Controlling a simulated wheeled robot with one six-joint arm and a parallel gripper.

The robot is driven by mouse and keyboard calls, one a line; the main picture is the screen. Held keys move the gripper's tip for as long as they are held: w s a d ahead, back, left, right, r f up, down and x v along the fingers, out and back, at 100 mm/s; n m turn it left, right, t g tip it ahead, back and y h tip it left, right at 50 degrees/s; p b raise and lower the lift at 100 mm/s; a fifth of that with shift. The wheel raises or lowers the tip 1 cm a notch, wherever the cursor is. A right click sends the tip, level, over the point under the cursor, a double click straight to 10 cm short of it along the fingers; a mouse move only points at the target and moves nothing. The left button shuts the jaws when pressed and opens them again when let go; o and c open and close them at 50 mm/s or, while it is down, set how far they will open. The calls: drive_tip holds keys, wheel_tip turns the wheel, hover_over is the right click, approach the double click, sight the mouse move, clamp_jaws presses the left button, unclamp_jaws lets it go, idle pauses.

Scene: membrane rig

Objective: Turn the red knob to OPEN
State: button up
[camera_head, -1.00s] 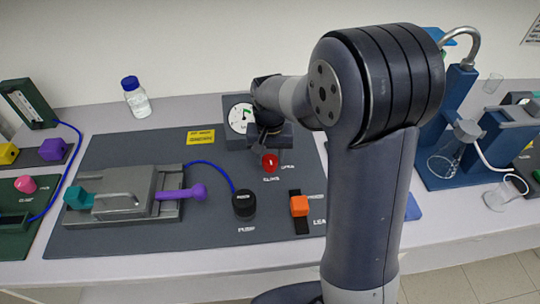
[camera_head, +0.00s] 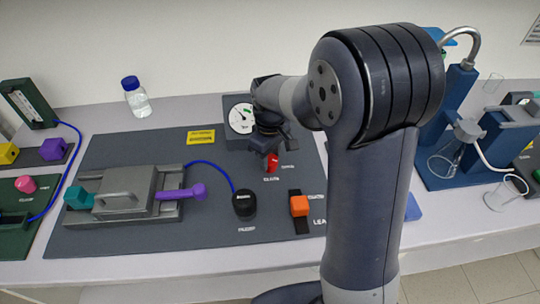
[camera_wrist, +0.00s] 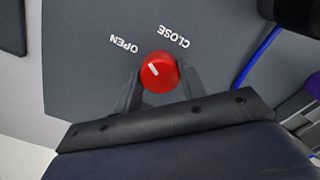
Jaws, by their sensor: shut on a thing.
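The red knob (camera_wrist: 159,74) sits on the dark grey panel between the two fingers of my gripper (camera_wrist: 160,86) in the wrist view. My gripper is shut on it. The white mark on the knob lies at its upper left, slanting toward the OPEN label (camera_wrist: 124,46). The CLOSE label (camera_wrist: 173,37) is above and to the right of the knob. In the head view the knob (camera_head: 272,164) is partly hidden behind my gripper (camera_head: 267,153).
A round gauge (camera_head: 241,118) stands just behind the knob. A black knob (camera_head: 244,204) with a blue cable and an orange slider (camera_head: 299,206) are nearer the front. A grey clamp unit with a purple handle (camera_head: 181,193) lies to the left.

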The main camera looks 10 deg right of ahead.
sight(270, 159)
drive_tip(key=n, duration=0.6)
drive_tip(key=shift+n, duration=0.3)
idle(0.4)
drive_tip(key=o, duration=1)
drive_tip(key=shift+r, duration=0.1)
wheel_tip(270, 159, up, 11)
drive_tip(key=shift+f, duration=0.15)
wheel_tip(270, 159, down, 11)
idle(0.4)
idle(0.5)
